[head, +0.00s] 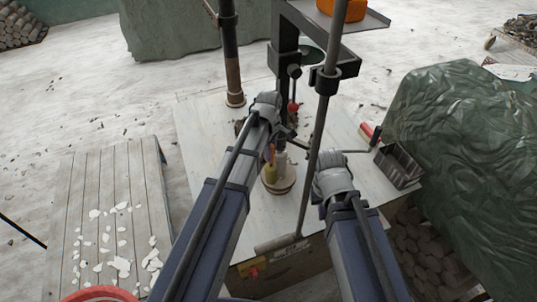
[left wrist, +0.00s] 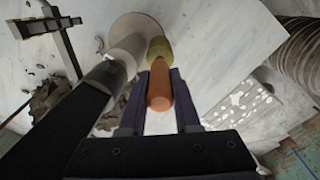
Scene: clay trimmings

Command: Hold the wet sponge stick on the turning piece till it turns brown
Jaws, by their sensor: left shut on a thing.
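My left gripper (head: 270,150) is shut on the brown-orange handle of the sponge stick (left wrist: 159,88). The stick's yellow-green sponge end (left wrist: 159,48) points down at the round wheel (left wrist: 135,24). The turning piece (left wrist: 128,48), a pale grey-white cylinder, stands upright on the wheel, right beside the sponge; I cannot tell whether they touch. In the head view the sponge stick (head: 271,173) is left of the pale piece (head: 281,162), on the wheel (head: 279,187). My right gripper (head: 323,158) is right of the wheel; its fingers are mostly hidden by its wrist.
The white work table (head: 205,150) carries a black post and rods. A dark open box (head: 398,166) and a red-handled brush (head: 371,132) lie on its right. A slatted bench (head: 115,185) with pale trimmings stands at left. A green tarp-covered heap (head: 465,150) is at right.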

